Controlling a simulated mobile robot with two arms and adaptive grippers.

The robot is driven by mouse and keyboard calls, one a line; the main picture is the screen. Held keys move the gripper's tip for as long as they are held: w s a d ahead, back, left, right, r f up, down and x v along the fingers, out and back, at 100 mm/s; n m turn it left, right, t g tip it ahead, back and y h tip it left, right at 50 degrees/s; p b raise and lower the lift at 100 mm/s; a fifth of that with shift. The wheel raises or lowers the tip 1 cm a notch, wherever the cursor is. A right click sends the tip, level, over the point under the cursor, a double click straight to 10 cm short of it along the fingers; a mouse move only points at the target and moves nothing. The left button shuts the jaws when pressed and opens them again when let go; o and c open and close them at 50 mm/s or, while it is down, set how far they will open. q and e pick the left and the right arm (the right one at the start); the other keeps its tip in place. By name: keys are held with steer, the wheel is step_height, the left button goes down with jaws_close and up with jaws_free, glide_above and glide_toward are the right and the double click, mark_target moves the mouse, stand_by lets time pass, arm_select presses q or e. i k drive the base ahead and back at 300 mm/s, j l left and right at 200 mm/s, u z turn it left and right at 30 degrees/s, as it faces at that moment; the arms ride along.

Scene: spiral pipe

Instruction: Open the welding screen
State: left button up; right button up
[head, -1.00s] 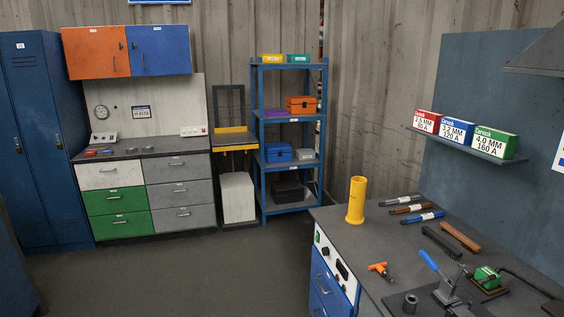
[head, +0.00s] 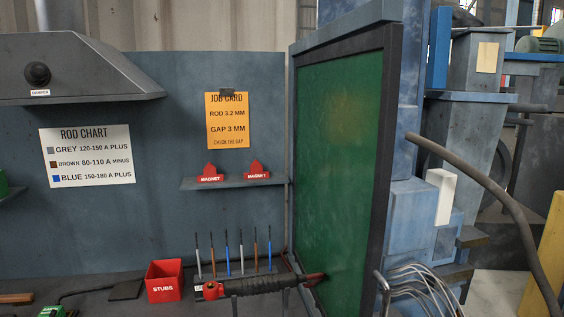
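The welding screen (head: 343,165) is a green panel in a dark frame, standing upright at the right end of the welding bench. It stands at an angle out from the blue-grey back wall. A dark bar with red ends (head: 258,285) lies in front of its lower left edge; I cannot tell whether it is joined to the screen. Neither of my grippers is in view.
The bench holds a red stubs box (head: 165,281) and several upright rods (head: 228,255). Red magnets (head: 233,172) sit on a wall shelf. A grey hood (head: 75,68) juts out at upper left. Right of the screen are blue machinery (head: 410,215), a curved dark pipe (head: 490,190) and looped cables (head: 415,290).

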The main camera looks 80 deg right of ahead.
mark_target(347, 92)
steer(key=z, duration=3.2)
